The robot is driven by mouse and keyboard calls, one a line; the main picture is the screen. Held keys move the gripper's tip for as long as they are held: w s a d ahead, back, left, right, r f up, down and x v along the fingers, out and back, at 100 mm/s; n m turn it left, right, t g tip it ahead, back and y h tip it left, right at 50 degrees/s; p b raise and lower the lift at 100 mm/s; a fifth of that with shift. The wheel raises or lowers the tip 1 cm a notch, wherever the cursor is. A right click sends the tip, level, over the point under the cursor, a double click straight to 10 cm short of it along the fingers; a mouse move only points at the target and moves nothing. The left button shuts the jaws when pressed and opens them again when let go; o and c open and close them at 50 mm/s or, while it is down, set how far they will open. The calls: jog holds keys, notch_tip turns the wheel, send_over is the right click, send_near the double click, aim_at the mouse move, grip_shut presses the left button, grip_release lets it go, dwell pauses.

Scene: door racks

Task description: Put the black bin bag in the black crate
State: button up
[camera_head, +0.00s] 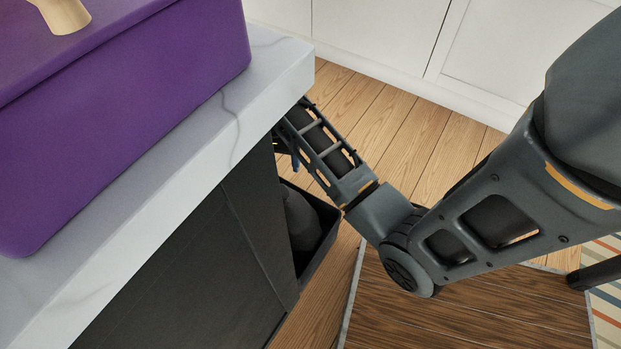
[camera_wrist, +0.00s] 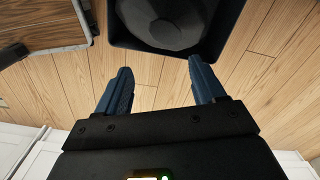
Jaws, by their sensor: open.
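A black open-topped container (camera_wrist: 122,38) is at the top of the wrist view. A dark grey rounded thing (camera_wrist: 175,22) sits inside it; it may be the bin bag, but I cannot tell for sure. In the head view the same container (camera_head: 318,254) stands beside the dark cabinet, partly hidden by the counter and my arm, with the grey thing (camera_head: 301,218) in it. My gripper (camera_wrist: 160,66) is open and empty, its blue fingers spread apart short of the container's near rim. In the head view the fingers are mostly hidden by the counter edge.
A white marble counter (camera_head: 235,120) with a purple box (camera_head: 150,95) on it overhangs the dark cabinet (camera_head: 190,265). White cabinet fronts (camera_head: 375,35) line the back. Wooden floor (camera_head: 400,125) lies open between. A striped rug (camera_head: 607,300) is at the lower right.

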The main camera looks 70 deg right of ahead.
jog(key=s+a+n+t+h, duration=0.3)
jog(key=s+a+n+t, duration=0.4)
jog(key=s+a+n, duration=0.25)
jog(key=s+a+r+n+t+y, duration=0.1)
jog(key=s+a+r+n+t, duration=0.2)
jog(key=r, duration=0.7)
jog(key=s+a+r+n+t+y, duration=0.2)
jog(key=s+a+r+n+t, duration=0.2)
jog(key=s+a+r, duration=0.3)
notch_tip(320, 180, up, 3)
jog(key=shift+s+a+r+t, duration=0.2)
jog(key=shift+s+a+t, duration=0.25)
jog(key=shift+a, duration=0.3)
